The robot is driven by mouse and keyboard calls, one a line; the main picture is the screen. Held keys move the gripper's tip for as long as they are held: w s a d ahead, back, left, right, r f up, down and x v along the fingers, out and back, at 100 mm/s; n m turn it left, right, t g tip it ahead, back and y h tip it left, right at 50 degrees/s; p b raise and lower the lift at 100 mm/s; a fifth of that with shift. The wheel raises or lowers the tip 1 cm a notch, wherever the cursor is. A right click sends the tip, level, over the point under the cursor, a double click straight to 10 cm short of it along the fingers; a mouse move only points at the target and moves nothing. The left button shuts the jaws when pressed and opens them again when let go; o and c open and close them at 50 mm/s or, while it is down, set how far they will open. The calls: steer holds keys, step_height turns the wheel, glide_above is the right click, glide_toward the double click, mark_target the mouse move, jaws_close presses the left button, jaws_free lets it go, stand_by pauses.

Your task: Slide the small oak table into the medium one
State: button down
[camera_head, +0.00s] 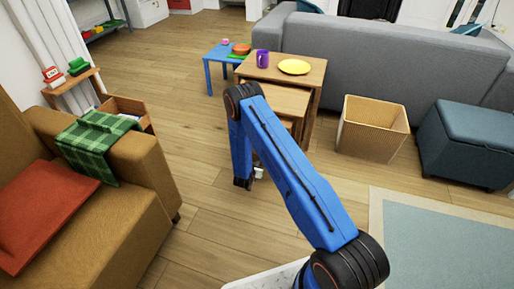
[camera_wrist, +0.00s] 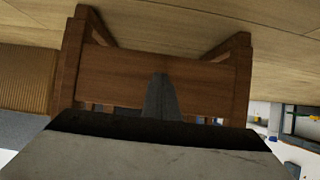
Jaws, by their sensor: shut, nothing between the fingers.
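The nest of oak tables stands in the upper middle of the head view. The large table (camera_head: 270,67) is on top, and the medium table (camera_head: 287,99) juts out from under it toward me. The small table is mostly hidden behind my blue arm there. In the wrist view, turned over, a brown wooden front with two legs (camera_wrist: 200,78) fills the middle; it is probably the small table. My gripper (camera_head: 258,173) is low, on the near side of the tables. Its shut, empty grey fingers (camera_wrist: 161,98) overlap the wooden front; I cannot tell whether they touch it.
A purple mug (camera_head: 262,59) and yellow plate (camera_head: 294,67) are on the large table. A wicker basket (camera_head: 372,130) and blue ottoman (camera_head: 465,145) stand right, a grey sofa (camera_head: 370,55) behind. A brown armchair (camera_head: 100,215) is left. Bare floor (camera_head: 205,220) lies between armchair and arm.

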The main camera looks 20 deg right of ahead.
steer(key=shift+w+d, duration=0.15)
steer(key=shift+w+d, duration=0.7)
steer(key=shift+w, duration=0.25)
steer(key=shift+w+d, duration=0.65)
steer(key=shift+w, duration=0.3)
steer(key=shift+w+d, duration=0.1)
steer(key=shift+w, duration=0.05)
steer(key=v, duration=0.6)
stand_by(0.5)
steer(key=shift+r, duration=0.15)
